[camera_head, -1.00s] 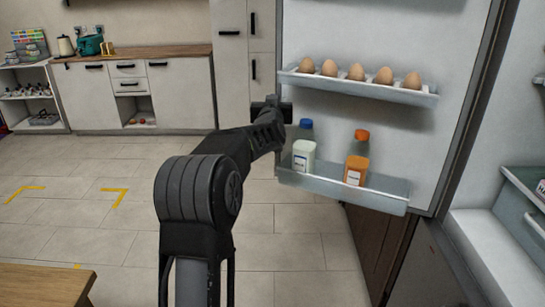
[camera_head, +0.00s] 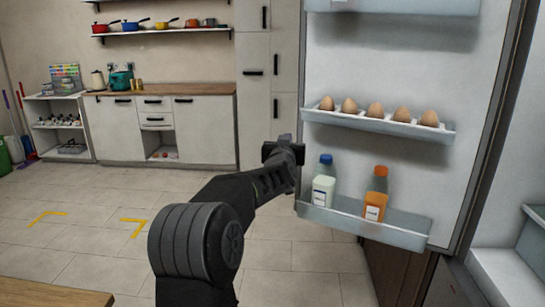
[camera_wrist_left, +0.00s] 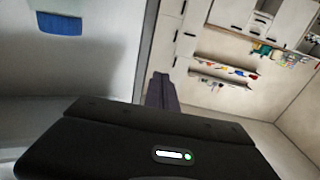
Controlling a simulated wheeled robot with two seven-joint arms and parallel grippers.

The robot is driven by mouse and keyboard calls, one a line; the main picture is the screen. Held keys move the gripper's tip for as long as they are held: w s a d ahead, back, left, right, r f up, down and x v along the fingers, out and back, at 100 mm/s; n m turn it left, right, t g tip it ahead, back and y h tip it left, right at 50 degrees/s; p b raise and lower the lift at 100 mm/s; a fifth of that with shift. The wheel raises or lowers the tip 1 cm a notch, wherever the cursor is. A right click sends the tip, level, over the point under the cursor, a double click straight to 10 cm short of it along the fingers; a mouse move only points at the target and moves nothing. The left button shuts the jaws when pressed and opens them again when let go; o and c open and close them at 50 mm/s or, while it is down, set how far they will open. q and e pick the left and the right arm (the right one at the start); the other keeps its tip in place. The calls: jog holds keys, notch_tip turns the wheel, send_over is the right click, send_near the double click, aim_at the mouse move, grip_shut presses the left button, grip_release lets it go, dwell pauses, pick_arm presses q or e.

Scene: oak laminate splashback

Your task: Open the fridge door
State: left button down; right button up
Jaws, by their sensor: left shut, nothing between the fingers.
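The fridge door (camera_head: 400,160) stands wide open, its white inner side facing me and its free edge to the left. In the left wrist view the door's inner face (camera_wrist_left: 90,70) fills the left part. My left gripper (camera_head: 283,150) is shut and empty beside the door's free edge; its fingers point away from me. In the left wrist view the shut fingers (camera_wrist_left: 162,92) lie just right of the door edge. I cannot tell whether they touch it. The door's outer face and handle are hidden. My right gripper is not in view.
The door holds an egg rack (camera_head: 380,125) with several eggs and a lower bin (camera_head: 370,226) with a white bottle (camera_head: 323,190) and an orange bottle (camera_head: 376,198). The fridge interior (camera_head: 500,275) shows at right. Open tiled floor lies left; a wooden surface (camera_head: 50,299) is at bottom left.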

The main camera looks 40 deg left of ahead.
pick_arm(q)
jog(key=s+d, duration=0.2)
jog(key=s, duration=0.5)
jog(key=shift+s+f+b, duration=0.25)
jog(key=shift+f+b, duration=0.1)
jog(key=shift+f, duration=0.05)
jog(key=w+d+f+m+g+h+p, duration=0.1)
jog(key=w+d+f+h, duration=0.15)
jog(key=d+f, duration=0.75)
jog(key=w+d+f+m+g+h, duration=0.15)
jog(key=d+f+h, duration=0.25)
jog(key=d+f, duration=0.55)
jog(key=s+d+f+g+h+p, duration=0.1)
jog(key=s+d+f+h, duration=0.1)
jog(key=d+f, duration=0.55)
jog(key=s+d+f+g+h, duration=0.2)
jog(key=d+f, duration=0.2)
jog(key=f, duration=0.6)
jog(key=s+d+f+m+g+h+p, duration=0.1)
jog(key=s+d+f+g, duration=0.1)
jog(key=s+d+f, duration=0.3)
jog(key=s+d+f+m+g+h+p, duration=0.1)
jog(key=s+d+f, duration=0.5)
jog(key=s, duration=0.8)
jog(key=s+d+f+m+g+h+p, duration=0.1)
jog(key=s+d+f+g, duration=0.4)
jog(key=s+d, duration=0.5)
jog(key=shift+s+d+f+h, duration=0.2)
jog(key=shift+d+f+h, duration=0.05)
jog(key=shift+h, duration=0.6)
